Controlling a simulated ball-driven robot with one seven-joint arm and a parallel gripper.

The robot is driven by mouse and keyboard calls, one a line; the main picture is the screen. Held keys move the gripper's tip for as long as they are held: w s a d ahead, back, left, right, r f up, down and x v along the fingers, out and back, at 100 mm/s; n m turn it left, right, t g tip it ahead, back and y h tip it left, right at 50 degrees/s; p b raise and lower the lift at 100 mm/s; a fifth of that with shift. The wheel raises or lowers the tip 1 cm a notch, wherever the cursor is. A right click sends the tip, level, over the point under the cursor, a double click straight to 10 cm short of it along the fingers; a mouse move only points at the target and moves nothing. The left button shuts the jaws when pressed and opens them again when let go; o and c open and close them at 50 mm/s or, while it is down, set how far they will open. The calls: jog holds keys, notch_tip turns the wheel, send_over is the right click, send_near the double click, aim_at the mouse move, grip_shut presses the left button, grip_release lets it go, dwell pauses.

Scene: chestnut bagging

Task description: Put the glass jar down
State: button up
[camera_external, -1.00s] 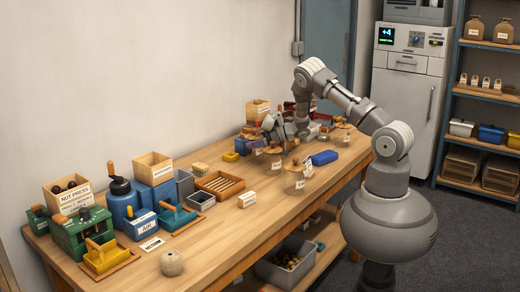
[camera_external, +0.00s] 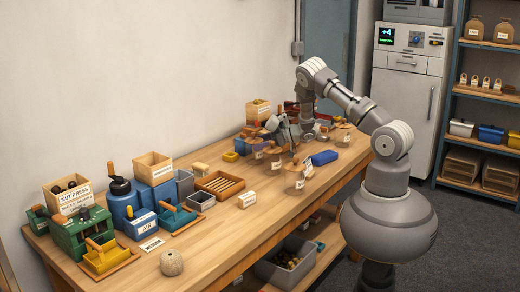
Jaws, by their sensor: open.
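One jar (camera_external: 273,163) is just below and left of my gripper. Another jar (camera_external: 295,180) stands nearer the bench's front edge, and a third jar (camera_external: 342,136) stands to the right. My gripper (camera_external: 288,138) is open above this group, with no jar visibly held. The fingertips are small and partly lost among the lids, so I cannot tell whether they touch one.
A wooden tray with rods (camera_external: 219,186) and a white labelled block (camera_external: 246,197) are to the left. The front middle of the bench is clear. A wooden crate (camera_external: 258,110) stands behind.

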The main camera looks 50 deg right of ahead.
jog(key=p+v, duration=0.2)
jog(key=v, duration=0.7)
jog(key=shift+s, duration=0.2)
jog(key=shift+d+r, duration=0.15)
jog(key=w+d+r+t+h, duration=0.2)
jog(key=w+r+h, duration=0.1)
jog(key=w+r, duration=0.65)
notch_tip(320, 180, up, 31)
jog(key=w+a+m+t+h, duration=0.2)
jog(key=m+t+h, duration=0.15)
jog(key=h, duration=0.35)
jog(key=s+a+r+m+g+h, duration=0.1)
jog(key=s+a+r+m, duration=0.2)
jog(key=r, duration=0.4)
jog(key=s+a+r+m+h, duration=0.1)
jog(key=s+a+r, duration=0.2)
jog(key=s+r, duration=0.4)
jog(key=s+a+r+g+y, duration=0.1)
jog(key=s+a+r+y, duration=0.2)
jog(key=s+a+r, duration=0.6)
jog(key=s, duration=0.3)
jog(key=shift+y, duration=0.3)
